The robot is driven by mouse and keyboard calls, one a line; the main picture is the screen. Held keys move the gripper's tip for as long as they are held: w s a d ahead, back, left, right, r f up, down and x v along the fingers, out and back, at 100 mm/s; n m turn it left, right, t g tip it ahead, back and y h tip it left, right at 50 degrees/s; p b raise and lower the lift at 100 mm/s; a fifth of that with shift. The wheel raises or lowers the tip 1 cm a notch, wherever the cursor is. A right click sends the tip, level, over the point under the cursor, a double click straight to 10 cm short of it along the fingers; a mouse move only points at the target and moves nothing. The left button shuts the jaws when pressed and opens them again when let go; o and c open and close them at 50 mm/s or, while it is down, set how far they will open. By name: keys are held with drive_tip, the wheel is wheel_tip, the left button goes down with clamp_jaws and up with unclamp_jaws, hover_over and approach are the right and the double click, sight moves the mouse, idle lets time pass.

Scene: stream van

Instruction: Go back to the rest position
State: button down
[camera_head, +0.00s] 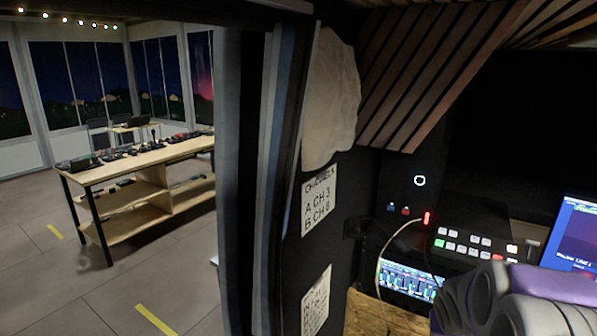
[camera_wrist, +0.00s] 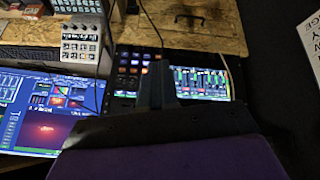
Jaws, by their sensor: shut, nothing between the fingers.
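My gripper (camera_wrist: 157,80) shows in the wrist view as a dark shape pointing up from the purple part of my arm. Its fingers are together with nothing between them. Behind it lies a console with lit screens and dark buttons. In the head view, the grey and purple links of my arm fill the lower right corner, in front of the van's equipment; the fingers cannot be made out there.
A button panel (camera_head: 474,242) and a lit screen (camera_head: 580,232) stand close to my arm. A thin cable (camera_head: 381,258) hangs nearby. Paper signs (camera_head: 318,205) are on the dark wall. Left, beyond the doorway, a wooden table (camera_head: 130,165) stands on open floor.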

drive_tip(key=s+a+n+g+y, duration=0.1)
drive_tip(key=s+a+g, duration=0.1)
drive_tip(key=s+a, duration=0.5)
drive_tip(key=s+a+r+n+g+y+b, duration=0.1)
drive_tip(key=s+a, duration=0.5)
drive_tip(key=s, duration=0.9)
drive_tip(key=s+a+n+g+y+b, duration=0.1)
drive_tip(key=s+a+g, duration=0.3)
drive_tip(key=s+a, duration=0.3)
drive_tip(key=s, duration=0.4)
drive_tip(key=shift+s+a+r, duration=0.15)
drive_tip(key=shift+a+r, duration=0.2)
